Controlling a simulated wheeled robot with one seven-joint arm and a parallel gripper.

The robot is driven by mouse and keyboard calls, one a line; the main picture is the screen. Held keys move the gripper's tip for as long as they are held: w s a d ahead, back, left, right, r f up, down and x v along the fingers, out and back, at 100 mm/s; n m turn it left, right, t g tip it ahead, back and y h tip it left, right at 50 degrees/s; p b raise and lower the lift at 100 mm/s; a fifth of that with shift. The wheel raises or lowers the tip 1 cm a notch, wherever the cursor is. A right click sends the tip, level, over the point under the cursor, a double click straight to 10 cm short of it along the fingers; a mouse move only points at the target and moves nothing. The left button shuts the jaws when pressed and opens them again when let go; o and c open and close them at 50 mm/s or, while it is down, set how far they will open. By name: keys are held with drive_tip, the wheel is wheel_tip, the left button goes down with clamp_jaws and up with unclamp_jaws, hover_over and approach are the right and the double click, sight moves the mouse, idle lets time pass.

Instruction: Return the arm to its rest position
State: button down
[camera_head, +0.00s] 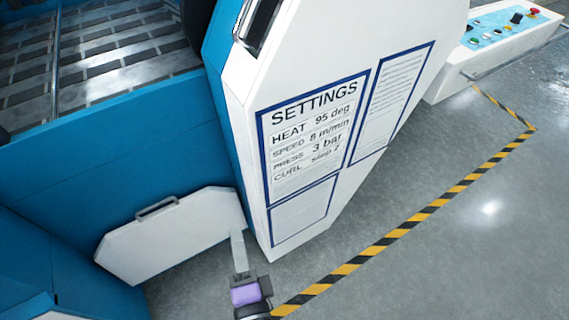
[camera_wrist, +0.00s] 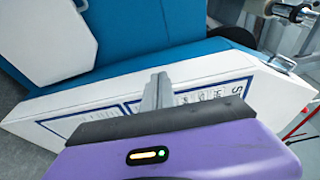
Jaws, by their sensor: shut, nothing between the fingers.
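My gripper (camera_head: 237,233) shows at the bottom of the head view, with a purple body and grey fingers pointing up the picture. In the wrist view its fingers (camera_wrist: 158,82) are together and hold nothing. In the head view the fingertips overlap the right end of a white access panel with a handle (camera_head: 168,235), left of the white settings side of the machine (camera_head: 240,120). I cannot tell how far the fingers are from either surface. Most of my arm is out of view.
A blue machine body (camera_head: 100,150) with a slatted bed (camera_head: 110,55) fills the left. A control console (camera_head: 500,35) with buttons stands at top right. Yellow-black floor tape (camera_head: 410,222) runs across grey floor (camera_head: 480,240), which is open at the right.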

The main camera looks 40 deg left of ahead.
drive_tip(key=w+d+r+n+t+h+p, duration=0.1)
drive_tip(key=w+d+r+t+h+p, duration=0.2)
drive_tip(key=d, duration=0.8)
drive_tip(key=w+d+r+n+t+h, duration=0.1)
drive_tip(key=d+r+n+t+h, duration=0.3)
drive_tip(key=d, duration=0.6)
drive_tip(key=s+d+r+n+g+h+p, duration=0.1)
drive_tip(key=s+d+r+h+p, duration=0.2)
drive_tip(key=s+d, duration=0.4)
drive_tip(key=s+d+r+n+g+h+p, duration=0.1)
drive_tip(key=s+d+r+h+p, duration=0.2)
drive_tip(key=s+d, duration=0.4)
drive_tip(key=d+r+h, duration=0.1)
drive_tip(key=d+h, duration=0.1)
drive_tip(key=d, duration=0.7)
drive_tip(key=shift+r, duration=0.25)
drive_tip(key=shift+s+a, duration=0.1)
